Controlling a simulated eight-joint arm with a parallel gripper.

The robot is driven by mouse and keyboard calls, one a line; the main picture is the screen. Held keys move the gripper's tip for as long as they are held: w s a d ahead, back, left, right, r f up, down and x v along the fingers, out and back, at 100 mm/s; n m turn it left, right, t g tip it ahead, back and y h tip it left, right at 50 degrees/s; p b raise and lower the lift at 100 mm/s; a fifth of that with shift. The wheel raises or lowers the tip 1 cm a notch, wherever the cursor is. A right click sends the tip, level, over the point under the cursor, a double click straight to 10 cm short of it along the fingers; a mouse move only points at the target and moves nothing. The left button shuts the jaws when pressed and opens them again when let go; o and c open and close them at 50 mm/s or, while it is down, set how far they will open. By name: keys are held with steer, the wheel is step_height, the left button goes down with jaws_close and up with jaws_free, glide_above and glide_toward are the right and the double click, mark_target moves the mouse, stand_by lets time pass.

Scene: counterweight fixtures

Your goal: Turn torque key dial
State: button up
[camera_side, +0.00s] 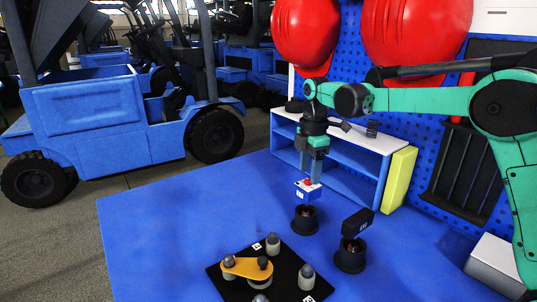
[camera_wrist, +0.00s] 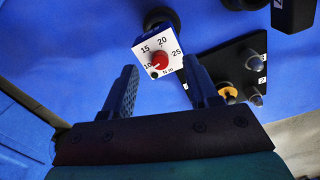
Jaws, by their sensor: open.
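The torque key has a white dial face (camera_wrist: 172,47) marked 10, 15, 20, 25 and N m, with a red knob (camera_wrist: 159,60) near its lower edge. A pale mark on the knob seems to point toward 10, but it is small. In the side view the white head (camera_side: 306,192) is above a black round holder (camera_side: 305,220). My gripper (camera_side: 312,172) points down just above the head. In the wrist view my gripper (camera_wrist: 160,69) is open, with one finger on each side of the knob and visible gaps to it. Contact cannot be seen.
A black-headed tool (camera_side: 357,222) stands in a second holder (camera_side: 350,257) to the right. A black plate (camera_side: 232,285) with grey posts and an orange arm (camera_side: 247,267) lies in front. A shelf (camera_side: 345,140) stands behind. The left of the blue table is clear.

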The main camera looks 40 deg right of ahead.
steer(key=shift+f, duration=0.75)
jaws_close()
